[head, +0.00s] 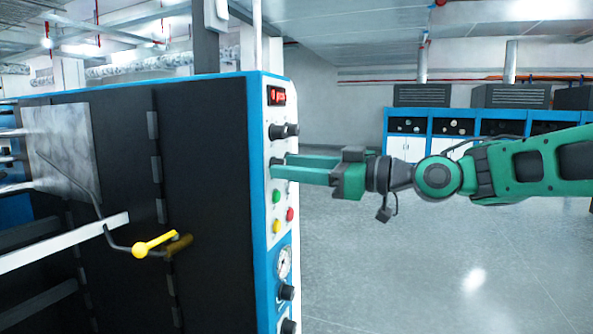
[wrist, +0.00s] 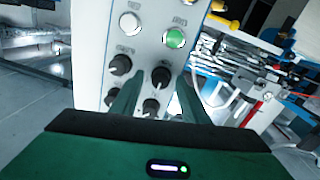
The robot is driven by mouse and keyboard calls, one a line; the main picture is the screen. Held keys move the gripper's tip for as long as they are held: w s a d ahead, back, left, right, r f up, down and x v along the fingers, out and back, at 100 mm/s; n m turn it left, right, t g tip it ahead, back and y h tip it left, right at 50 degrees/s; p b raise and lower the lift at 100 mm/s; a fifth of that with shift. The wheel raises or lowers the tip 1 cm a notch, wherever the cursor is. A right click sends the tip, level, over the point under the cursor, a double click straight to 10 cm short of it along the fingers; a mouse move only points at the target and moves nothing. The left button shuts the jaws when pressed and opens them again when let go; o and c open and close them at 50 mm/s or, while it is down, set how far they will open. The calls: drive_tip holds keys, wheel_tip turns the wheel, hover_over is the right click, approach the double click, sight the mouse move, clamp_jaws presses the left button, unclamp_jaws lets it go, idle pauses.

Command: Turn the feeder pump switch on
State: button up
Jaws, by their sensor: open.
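A white control panel (head: 278,240) is on the end face of a blue-edged black machine. It also shows in the wrist view (wrist: 150,45), with several black rotary knobs below a white button (wrist: 130,22) and a green button (wrist: 175,38). Contact cannot be told. The labels are too small to read, so I cannot tell which knob is the feeder pump switch.
A yellow-handled crank (head: 155,243) is on the machine's side. The floor at right is clear.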

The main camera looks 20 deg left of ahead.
clamp_jaws()
